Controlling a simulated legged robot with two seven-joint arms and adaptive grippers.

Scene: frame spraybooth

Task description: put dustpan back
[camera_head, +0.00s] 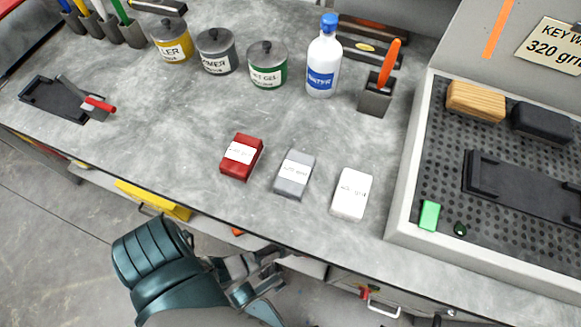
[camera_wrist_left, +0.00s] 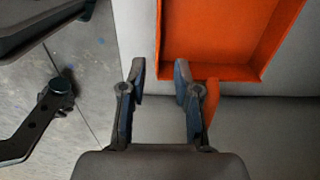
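An orange pan-shaped thing with raised rims, which looks like the dustpan (camera_wrist_left: 215,73), fills the top right of the left wrist view. A short orange handle-like piece (camera_wrist_left: 213,92) extends from it, just right of my gripper's right finger. In the head view only a small orange patch (camera_head: 237,232) shows below the bench's front edge; I cannot tell whether it is the same thing. My left gripper (camera_wrist_left: 160,72) is open, with nothing between its fingers. It also shows in the head view (camera_head: 268,274), low in front of the bench. My right gripper is not in view.
The grey bench (camera_head: 150,110) holds labelled cans, a blue-capped bottle (camera_head: 322,62) and three small blocks near the front. A perforated booth tray (camera_head: 402,215) stands at the right. A yellow drawer-like part (camera_head: 153,199) and a handle (camera_head: 383,303) protrude below the bench edge.

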